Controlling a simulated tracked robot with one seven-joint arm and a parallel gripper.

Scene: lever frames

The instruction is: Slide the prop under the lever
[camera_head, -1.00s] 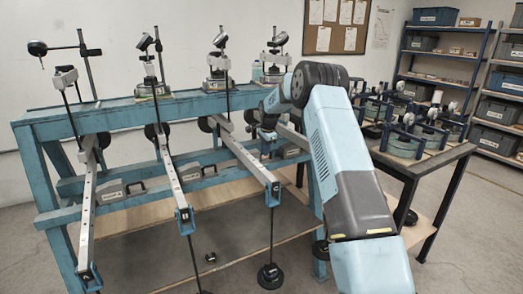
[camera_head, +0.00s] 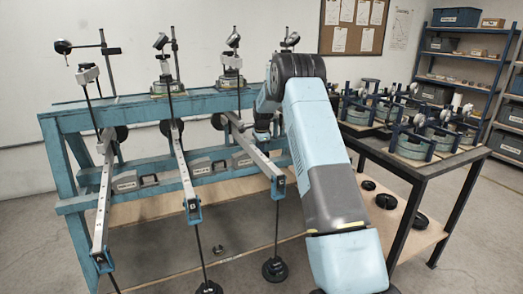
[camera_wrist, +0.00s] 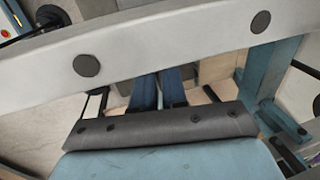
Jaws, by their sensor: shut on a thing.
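Grey lever beams slope toward the front of the blue frame; the left (camera_head: 104,200), middle (camera_head: 182,165) and right (camera_head: 252,150) ones show in the head view. A lever with dark bolts (camera_wrist: 190,38) crosses the top of the wrist view. My gripper's dark blue fingers (camera_wrist: 158,92) reach under it from below. They are shut close together; the held prop is mostly hidden, and its outline cannot be told. Grey props with black handles, left (camera_head: 125,181) and middle (camera_head: 203,166), sit on the lower rail.
The blue frame (camera_head: 70,122) carries posts and clamps on top. Weights hang on rods from the lever ends, one at front centre (camera_head: 274,270). A dark table (camera_head: 400,160) with gauges stands right. Black discs (camera_head: 400,207) lie on its lower shelf.

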